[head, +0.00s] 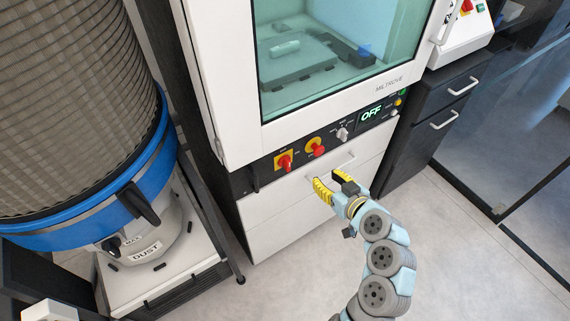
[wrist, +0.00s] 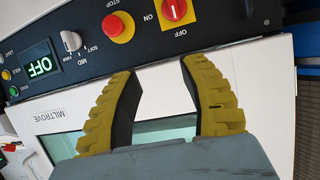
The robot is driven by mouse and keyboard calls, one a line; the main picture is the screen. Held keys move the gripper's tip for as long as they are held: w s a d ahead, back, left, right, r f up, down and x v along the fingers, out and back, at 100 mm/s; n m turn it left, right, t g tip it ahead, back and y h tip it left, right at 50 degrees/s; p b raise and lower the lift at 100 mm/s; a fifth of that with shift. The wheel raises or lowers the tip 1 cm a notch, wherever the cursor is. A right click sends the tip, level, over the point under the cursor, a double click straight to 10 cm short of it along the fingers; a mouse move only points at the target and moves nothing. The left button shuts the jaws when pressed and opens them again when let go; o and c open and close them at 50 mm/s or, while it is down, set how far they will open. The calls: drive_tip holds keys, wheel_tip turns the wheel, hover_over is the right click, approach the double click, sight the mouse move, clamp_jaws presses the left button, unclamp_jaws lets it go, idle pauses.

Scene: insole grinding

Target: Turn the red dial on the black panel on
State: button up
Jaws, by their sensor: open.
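The red dial (head: 285,162) sits on a yellow square plate at the left part of the black panel (head: 260,174). In the wrist view the dial (wrist: 176,11) is at the top edge, partly cut off, with ON and OFF lettering beside it. The display (head: 371,112) on the panel reads OFF. My gripper (head: 328,180) is open and empty, in front of the white drawers, below and right of the dial in the head view. In the wrist view its yellow fingers (wrist: 157,66) are spread below the panel and apart from the dial.
A red stop button (head: 316,149) on a round yellow base is close to the dial. A grey selector knob (head: 343,134) and small coloured buttons are further right. The glass-windowed cabinet door (head: 235,150) is above the panel. A dust collector (head: 150,235) stands at left.

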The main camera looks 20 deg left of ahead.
sight(289, 161)
drive_tip(key=shift+n+g+y, duration=0.3)
drive_tip(key=shift+n+g, duration=0.4)
drive_tip(key=b+x, duration=0.1)
drive_tip(key=x, duration=0.5)
drive_tip(key=s+x, duration=0.1)
drive_tip(key=x, duration=0.5)
drive_tip(key=b+x, duration=0.1)
drive_tip(key=x, duration=0.5)
drive_tip(key=shift+s+a+f+b, duration=0.2)
drive_tip(key=shift+a+b, duration=0.1)
drive_tip(key=shift+a, duration=0.1)
clamp_jaws()
